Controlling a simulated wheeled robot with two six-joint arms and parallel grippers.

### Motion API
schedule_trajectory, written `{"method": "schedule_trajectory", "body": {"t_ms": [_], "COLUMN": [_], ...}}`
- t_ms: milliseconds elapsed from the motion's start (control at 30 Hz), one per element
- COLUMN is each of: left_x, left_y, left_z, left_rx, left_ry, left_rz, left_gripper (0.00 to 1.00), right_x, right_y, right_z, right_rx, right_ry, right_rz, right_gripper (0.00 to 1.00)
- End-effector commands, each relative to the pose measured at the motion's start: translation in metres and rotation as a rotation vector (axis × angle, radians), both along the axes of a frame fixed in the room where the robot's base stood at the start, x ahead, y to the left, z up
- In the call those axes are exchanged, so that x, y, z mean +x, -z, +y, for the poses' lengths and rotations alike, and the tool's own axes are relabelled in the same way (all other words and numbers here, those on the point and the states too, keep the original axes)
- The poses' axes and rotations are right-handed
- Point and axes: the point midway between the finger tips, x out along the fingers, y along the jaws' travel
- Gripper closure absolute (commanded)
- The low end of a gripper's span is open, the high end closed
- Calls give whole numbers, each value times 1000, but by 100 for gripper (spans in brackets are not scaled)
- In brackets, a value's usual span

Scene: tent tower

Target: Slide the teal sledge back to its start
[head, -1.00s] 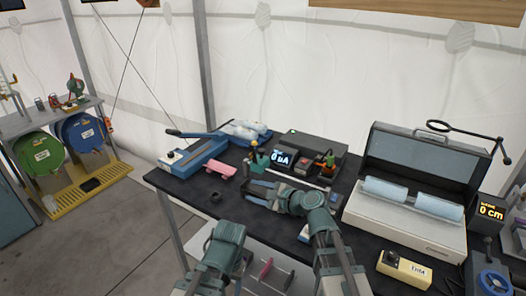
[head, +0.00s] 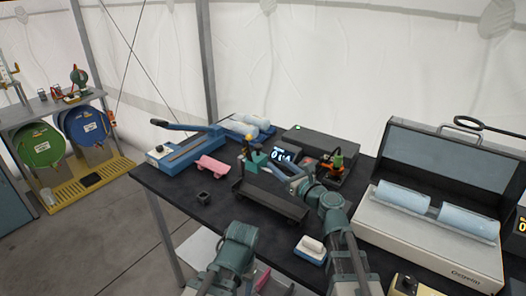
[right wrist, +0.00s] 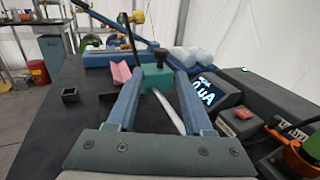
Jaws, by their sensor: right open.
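The teal sledge (right wrist: 154,80), a small block with a dark knob on top, shows between the fingertips in the right wrist view. In the head view it (head: 255,161) stands on the black bench in front of the meter, partly hidden. My right gripper (head: 276,164) is open, its two blue fingers reaching toward the sledge; in the wrist view the fingertips (right wrist: 158,72) lie on either side of it. I cannot tell whether they touch it. A pale metal strip (right wrist: 170,112) runs from the sledge between the fingers.
A dark channel (head: 268,203) lies before the sledge. A pink V-block (head: 212,166) and a small black box (head: 203,199) are to the left. The lit meter (head: 283,155) is close to the right finger. A large sealer case (head: 430,239) fills the right.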

Motion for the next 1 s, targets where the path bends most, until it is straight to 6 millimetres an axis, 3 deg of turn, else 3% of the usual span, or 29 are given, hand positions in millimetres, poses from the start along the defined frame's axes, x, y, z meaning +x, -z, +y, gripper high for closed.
{"method": "schedule_trajectory", "body": {"t_ms": [233,367,800,1000], "left_x": [0,0,0,0], "left_y": [4,4,4,4], "left_z": [0,0,0,0], "left_rx": [0,0,0,0], "left_ry": [0,0,0,0], "left_rz": [0,0,0,0], "left_gripper": [40,40,40,40], "right_x": [2,13,88,109], "right_y": [4,4,4,4], "right_z": [1,7,52,65], "right_rx": [6,5,5,4], "right_ry": [1,-1,0,0], "right_rz": [1,1,1,1], "right_gripper": [49,49,49,49]}}
